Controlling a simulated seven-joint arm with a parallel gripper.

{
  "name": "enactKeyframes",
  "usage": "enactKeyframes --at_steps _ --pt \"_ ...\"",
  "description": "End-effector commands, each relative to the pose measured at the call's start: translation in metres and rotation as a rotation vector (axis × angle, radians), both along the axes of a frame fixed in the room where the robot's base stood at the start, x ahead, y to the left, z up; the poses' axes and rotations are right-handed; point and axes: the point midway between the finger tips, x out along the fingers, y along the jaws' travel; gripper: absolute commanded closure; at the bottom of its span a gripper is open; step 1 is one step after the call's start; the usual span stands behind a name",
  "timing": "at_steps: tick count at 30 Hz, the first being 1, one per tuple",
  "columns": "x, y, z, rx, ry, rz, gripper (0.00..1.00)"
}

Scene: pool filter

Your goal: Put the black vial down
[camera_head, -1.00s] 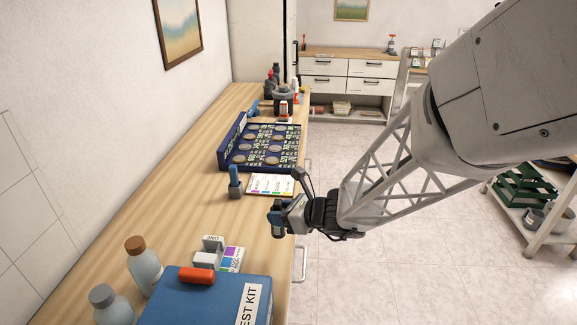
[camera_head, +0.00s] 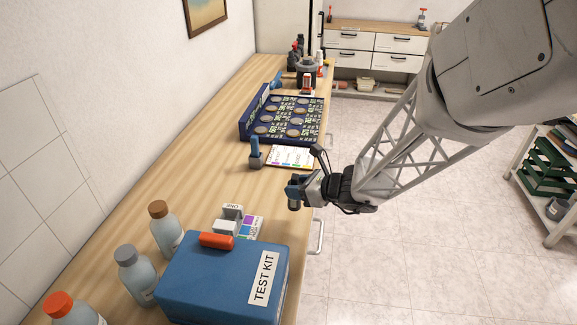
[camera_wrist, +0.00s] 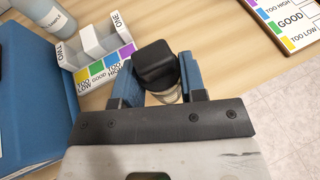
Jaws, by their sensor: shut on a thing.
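My gripper (camera_head: 297,190) is over the front edge of the wooden counter (camera_head: 210,135), right of the comparator block. In the wrist view its blue fingers (camera_wrist: 160,78) are shut on the black vial (camera_wrist: 155,62), which has a square black cap with a clear body showing below. In the head view the vial (camera_head: 294,205) shows as a small dark shape under the fingers; it appears held above the counter.
A blue TEST KIT box (camera_head: 215,275) with a red item (camera_head: 216,240) on top stands in front. Several capped bottles (camera_head: 165,230) are at its left. Behind are a small blue-topped holder (camera_head: 255,155), a colour card (camera_head: 290,156) and a blue tray (camera_head: 283,118). Bare counter lies left of my gripper.

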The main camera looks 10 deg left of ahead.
Motion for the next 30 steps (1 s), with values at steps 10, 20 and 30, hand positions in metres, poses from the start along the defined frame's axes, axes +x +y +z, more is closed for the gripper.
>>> enactKeyframes --at_steps 10,20,30 --pt "0.044 0.020 -0.005 -0.001 0.000 0.000 0.86" --pt "0.084 0.040 -0.009 -0.001 0.001 0.000 0.86" --pt "0.117 0.055 -0.012 0.000 0.000 0.000 0.86"
